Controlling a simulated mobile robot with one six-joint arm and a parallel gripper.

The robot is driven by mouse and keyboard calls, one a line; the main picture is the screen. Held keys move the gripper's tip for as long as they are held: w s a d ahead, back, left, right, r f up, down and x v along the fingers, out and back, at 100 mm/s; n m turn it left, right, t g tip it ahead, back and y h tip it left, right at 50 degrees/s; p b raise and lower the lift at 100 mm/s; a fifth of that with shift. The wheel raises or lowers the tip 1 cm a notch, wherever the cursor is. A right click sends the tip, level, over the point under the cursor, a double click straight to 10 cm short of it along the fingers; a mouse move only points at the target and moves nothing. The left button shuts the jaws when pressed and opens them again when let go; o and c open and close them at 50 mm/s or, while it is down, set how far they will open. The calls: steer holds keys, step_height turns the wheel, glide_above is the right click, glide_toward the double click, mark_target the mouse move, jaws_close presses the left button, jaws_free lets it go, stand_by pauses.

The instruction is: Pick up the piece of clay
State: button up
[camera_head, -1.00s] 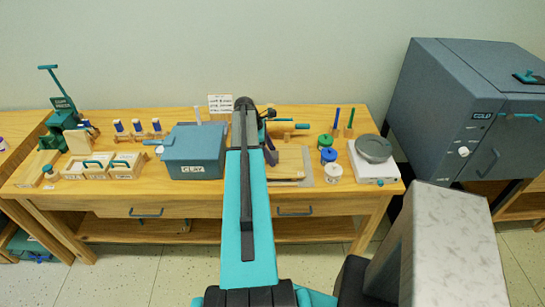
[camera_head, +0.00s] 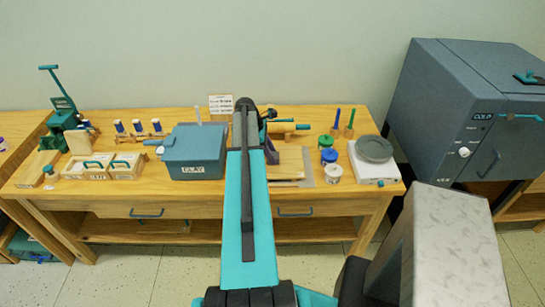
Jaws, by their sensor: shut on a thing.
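My teal and black arm reaches forward over the middle of the wooden workbench (camera_head: 215,207) and hides much of what lies behind it. Only a dark part of my gripper (camera_head: 271,153) shows, just right of the arm, by a pale wooden board (camera_head: 290,165). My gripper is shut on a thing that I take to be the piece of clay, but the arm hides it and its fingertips. A blue-grey lidded box labelled CLAY (camera_head: 195,155) stands left of the arm.
A rolling pin (camera_head: 288,127) lies behind the board. Lidded jars (camera_head: 328,156) and a white scale (camera_head: 372,163) stand right. Wooden boxes (camera_head: 98,165) and a green press (camera_head: 62,110) stand left. A large grey kiln (camera_head: 455,100) is beyond the bench's right end.

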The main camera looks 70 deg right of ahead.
steer(key=shift+r, duration=0.1)
steer(key=shift+r+b, duration=1.05)
steer(key=shift+r, duration=0.55)
steer(key=s+a+b, duration=0.2)
steer(key=s+a, duration=0.2)
steer(key=a, duration=0.2)
steer(key=s+a+r+b, duration=0.1)
steer(key=s+a+b, duration=0.1)
steer(key=s+a, duration=0.2)
steer(key=a, duration=0.3)
steer(key=shift+s+a+r, duration=0.2)
steer(key=shift+a+r, duration=0.1)
